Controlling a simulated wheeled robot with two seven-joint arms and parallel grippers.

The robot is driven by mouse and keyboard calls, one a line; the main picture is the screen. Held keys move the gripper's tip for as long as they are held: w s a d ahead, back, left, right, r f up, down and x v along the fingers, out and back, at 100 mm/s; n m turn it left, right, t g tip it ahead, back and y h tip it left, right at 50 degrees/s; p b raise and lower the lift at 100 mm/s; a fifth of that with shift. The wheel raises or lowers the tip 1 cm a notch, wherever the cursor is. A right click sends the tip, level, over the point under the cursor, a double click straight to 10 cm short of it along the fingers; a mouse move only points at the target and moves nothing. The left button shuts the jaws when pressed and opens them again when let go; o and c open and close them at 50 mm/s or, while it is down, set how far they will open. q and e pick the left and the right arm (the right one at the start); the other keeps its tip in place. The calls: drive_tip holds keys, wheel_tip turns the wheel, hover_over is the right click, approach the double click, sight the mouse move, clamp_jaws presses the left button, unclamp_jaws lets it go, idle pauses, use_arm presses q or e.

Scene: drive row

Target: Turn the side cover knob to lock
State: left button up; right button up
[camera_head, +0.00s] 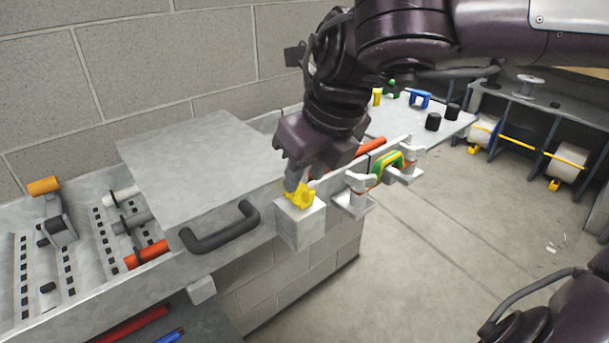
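The yellow knob (302,197) sits on top of a pale square box (301,228) at the front edge of the bench. The flat grey cover (195,165) lies level to its left, with a dark handle (222,234) on its front edge. My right gripper (293,186) points down at the knob from above, its grey fingertip at or touching the knob's upper left side. The gripper's body hides the far finger, so I cannot tell whether it grips the knob. My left gripper is not in view.
White clamps (357,190) and a green-yellow part (388,166) stand just right of the box. Orange and grey rollers (146,254) lie in the slotted tray at left. A block wall stands behind. The floor (450,230) at right is mostly clear.

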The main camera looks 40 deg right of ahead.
drive_tip(key=v, duration=0.6)
drive_tip(key=shift+s, duration=0.15)
idle(0.3)
